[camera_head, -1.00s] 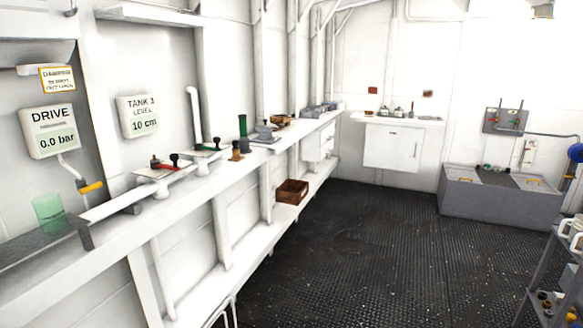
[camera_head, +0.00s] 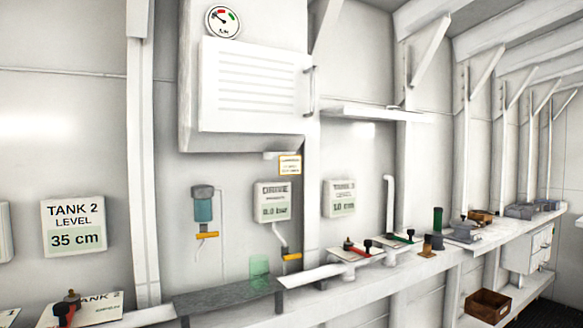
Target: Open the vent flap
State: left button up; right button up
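A white wall box with a slatted front panel (camera_head: 252,88) hangs high on the wall, left of the middle. The panel has horizontal louvres and a vertical bar handle (camera_head: 310,90) at its right edge. It looks like the vent flap, and it looks closed against the box (camera_head: 188,100). Neither of my grippers shows in this view.
Below the box are a teal-bowled filter (camera_head: 203,208), a DRIVE display (camera_head: 272,201), a small yellow-edged sign (camera_head: 290,165) and a green translucent cup (camera_head: 259,272) on a grey tray (camera_head: 215,299). A white wall bench (camera_head: 400,262) with valves runs right. A wooden crate (camera_head: 487,305) sits lower right.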

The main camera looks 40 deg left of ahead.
aim_at(247, 87)
jog(key=j+u, duration=0.2)
jog(key=u, duration=1.25)
jog(key=i+l+u, duration=0.1)
jog(key=l+u, duration=0.2)
jog(key=u, duration=0.15)
jog(key=l+u, duration=0.3)
jog(key=u, duration=0.15)
jog(key=l+u, duration=0.4)
jog(key=l, duration=1.3)
jog(key=k+l+u, duration=0.1)
jog(key=l, duration=1.45)
jog(key=k+u, duration=0.05)
